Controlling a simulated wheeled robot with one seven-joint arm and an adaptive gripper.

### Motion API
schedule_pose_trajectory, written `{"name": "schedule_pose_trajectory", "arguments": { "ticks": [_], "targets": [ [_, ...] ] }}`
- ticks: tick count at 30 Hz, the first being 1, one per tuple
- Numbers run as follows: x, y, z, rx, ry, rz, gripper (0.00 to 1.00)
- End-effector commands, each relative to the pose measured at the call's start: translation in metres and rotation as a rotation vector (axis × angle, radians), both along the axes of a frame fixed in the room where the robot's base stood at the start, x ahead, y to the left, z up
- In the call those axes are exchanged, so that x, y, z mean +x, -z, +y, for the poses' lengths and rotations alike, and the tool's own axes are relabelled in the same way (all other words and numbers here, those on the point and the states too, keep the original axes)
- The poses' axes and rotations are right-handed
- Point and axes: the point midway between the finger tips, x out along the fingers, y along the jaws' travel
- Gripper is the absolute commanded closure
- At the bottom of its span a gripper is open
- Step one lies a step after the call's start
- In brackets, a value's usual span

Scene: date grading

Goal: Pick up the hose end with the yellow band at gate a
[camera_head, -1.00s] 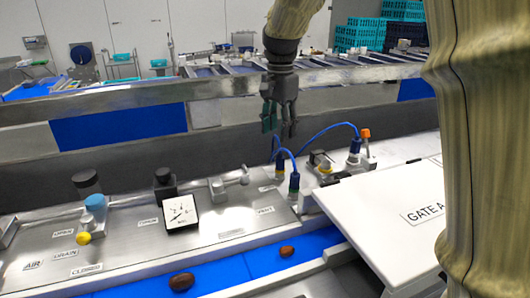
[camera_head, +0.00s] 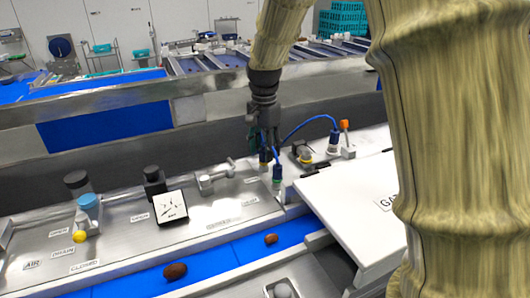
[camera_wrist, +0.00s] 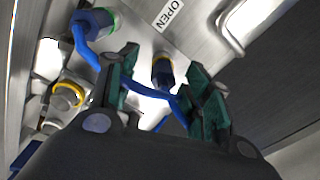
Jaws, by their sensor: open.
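My gripper (camera_head: 262,148) is open and points down over the panel. In the wrist view its green-padded fingers (camera_wrist: 163,62) stand apart on either side of a dark blue hose end (camera_wrist: 163,72) with a yellowish band. That hose end also shows just below my gripper in the head view (camera_head: 264,157), partly hidden by the fingers. Its blue hose (camera_wrist: 148,93) runs between the fingers. A second blue hose end (camera_head: 278,173) with a green band stands beside it, at upper left in the wrist view (camera_wrist: 98,22). The GATE A label (camera_head: 386,203) is partly hidden by my arm.
A third blue connector (camera_head: 333,137) and an orange-topped lever (camera_head: 345,138) stand to the right. A yellow-ringed fitting (camera_wrist: 68,95) is close to the left finger. A white cover (camera_head: 350,210) lies right. Two dates (camera_head: 175,271) (camera_head: 271,239) lie on the blue belt (camera_head: 225,258).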

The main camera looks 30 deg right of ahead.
Motion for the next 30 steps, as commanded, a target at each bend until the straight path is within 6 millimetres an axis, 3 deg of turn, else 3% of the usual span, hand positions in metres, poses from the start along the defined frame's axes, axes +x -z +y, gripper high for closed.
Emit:
{"name": "schedule_pose_trajectory", "arguments": {
  "ticks": [6,14,22,30],
  "targets": [
    [0.001,0.019,0.001,0.000,-0.001,0.003,0.51],
    [0.001,0.021,0.000,0.000,0.000,0.001,0.51],
    [0.001,0.021,0.000,-0.001,-0.001,0.002,0.96],
    [0.001,0.021,0.000,-0.001,0.000,0.002,0.98]
  ]
}}
